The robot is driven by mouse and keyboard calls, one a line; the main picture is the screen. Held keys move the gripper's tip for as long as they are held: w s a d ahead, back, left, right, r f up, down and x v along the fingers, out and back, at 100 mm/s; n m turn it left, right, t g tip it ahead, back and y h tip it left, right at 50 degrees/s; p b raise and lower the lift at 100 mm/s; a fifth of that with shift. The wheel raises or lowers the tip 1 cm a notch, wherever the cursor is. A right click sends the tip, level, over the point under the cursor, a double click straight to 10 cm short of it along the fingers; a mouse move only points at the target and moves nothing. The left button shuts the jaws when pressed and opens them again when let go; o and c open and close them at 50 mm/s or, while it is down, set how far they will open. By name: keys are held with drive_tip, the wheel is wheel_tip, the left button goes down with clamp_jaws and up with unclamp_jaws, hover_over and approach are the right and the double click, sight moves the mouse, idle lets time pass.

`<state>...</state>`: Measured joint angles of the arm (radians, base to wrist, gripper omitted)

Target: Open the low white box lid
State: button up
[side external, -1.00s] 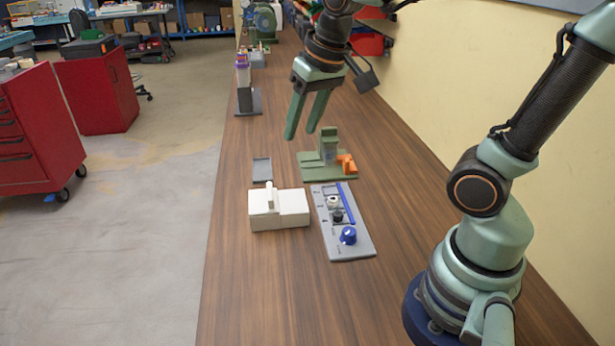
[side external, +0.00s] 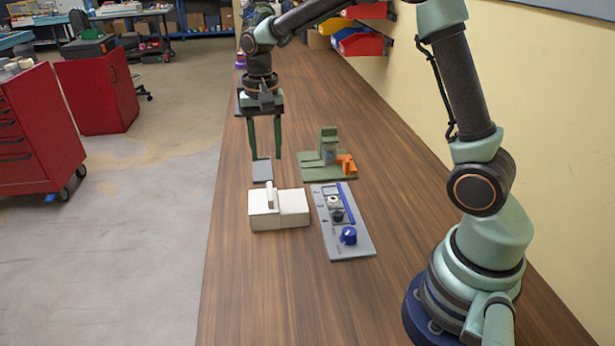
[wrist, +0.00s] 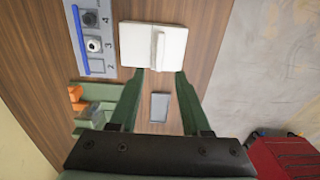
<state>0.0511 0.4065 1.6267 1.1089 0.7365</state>
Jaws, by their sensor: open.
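The low white box (side external: 290,212) sits on the wooden bench, left of the grey panel. It has a raised white handle (side external: 269,196) on its lid, which lies shut. In the wrist view the box (wrist: 136,44) is at the top centre, with its handle (wrist: 158,48) upright in the picture. My gripper (side external: 264,157) is open and empty, pointing down above the bench, behind the box in the side view. In the wrist view my gripper (wrist: 158,72) has its fingertips apart, overlapping the box's near edge in the picture; neither finger appears to touch the box.
A grey panel (side external: 334,244) with a blue knob (side external: 348,235) stands close to the box's right. A green fixture (side external: 327,170) with an orange part (side external: 347,164) is behind the panel. A small grey plate (side external: 262,171) lies behind the box. The bench in front is clear.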

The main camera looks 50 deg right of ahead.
sight(270, 190)
wheel_tip(270, 190, down, 10)
idle(0.4)
clamp_jaws()
idle(1.3)
